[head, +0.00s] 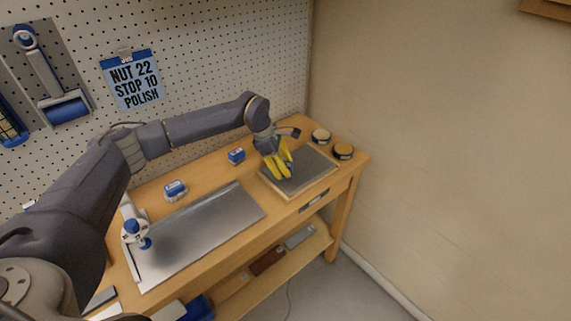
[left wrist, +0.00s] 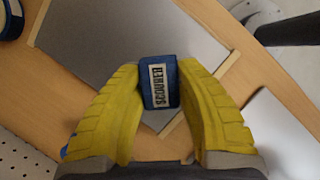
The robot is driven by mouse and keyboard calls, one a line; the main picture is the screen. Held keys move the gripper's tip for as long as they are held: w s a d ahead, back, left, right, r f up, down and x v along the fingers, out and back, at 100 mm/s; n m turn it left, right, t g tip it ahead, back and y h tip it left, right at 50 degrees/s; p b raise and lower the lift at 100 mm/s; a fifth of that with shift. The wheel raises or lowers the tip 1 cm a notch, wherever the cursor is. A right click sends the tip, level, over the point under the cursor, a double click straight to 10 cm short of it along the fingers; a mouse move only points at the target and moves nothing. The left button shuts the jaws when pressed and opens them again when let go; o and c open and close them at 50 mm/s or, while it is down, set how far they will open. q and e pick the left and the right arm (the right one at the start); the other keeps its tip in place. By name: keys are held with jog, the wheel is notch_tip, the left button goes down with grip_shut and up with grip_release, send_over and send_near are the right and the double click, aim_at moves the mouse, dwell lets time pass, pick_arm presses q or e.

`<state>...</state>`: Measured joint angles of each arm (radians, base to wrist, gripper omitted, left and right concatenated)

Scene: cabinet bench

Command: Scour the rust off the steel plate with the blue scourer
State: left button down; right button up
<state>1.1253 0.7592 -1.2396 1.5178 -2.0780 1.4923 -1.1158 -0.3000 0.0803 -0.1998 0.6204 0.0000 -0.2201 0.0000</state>
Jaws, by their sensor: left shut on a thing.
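My left gripper (head: 283,172) has yellow fingers and is shut on the blue scourer (left wrist: 159,82), whose white label reads SCOURER. The scourer is held between the fingertips above a grey panel (left wrist: 95,40) with a pale wooden edge; I cannot tell whether it touches. This panel is at the right of the bench in the head view (head: 312,170). The shiny steel plate (head: 215,225) lies at the left front of the bench, apart from the gripper. It has a dark smudge on its left part; no clear brown rust shows. My right gripper is not in view.
A white and blue clamp-like fixture (head: 135,230) stands at the plate's left end. Two round tins (head: 321,136) (head: 343,151) stand at the back right. A pegboard (head: 220,60) rises behind the bench.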

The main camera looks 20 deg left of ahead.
pick_arm(q)
jog(key=shift+s+a, duration=0.2)
jog(key=shift+s, duration=0.25)
jog(key=shift+a+r, duration=0.1)
jog(key=shift+r, duration=3.9)
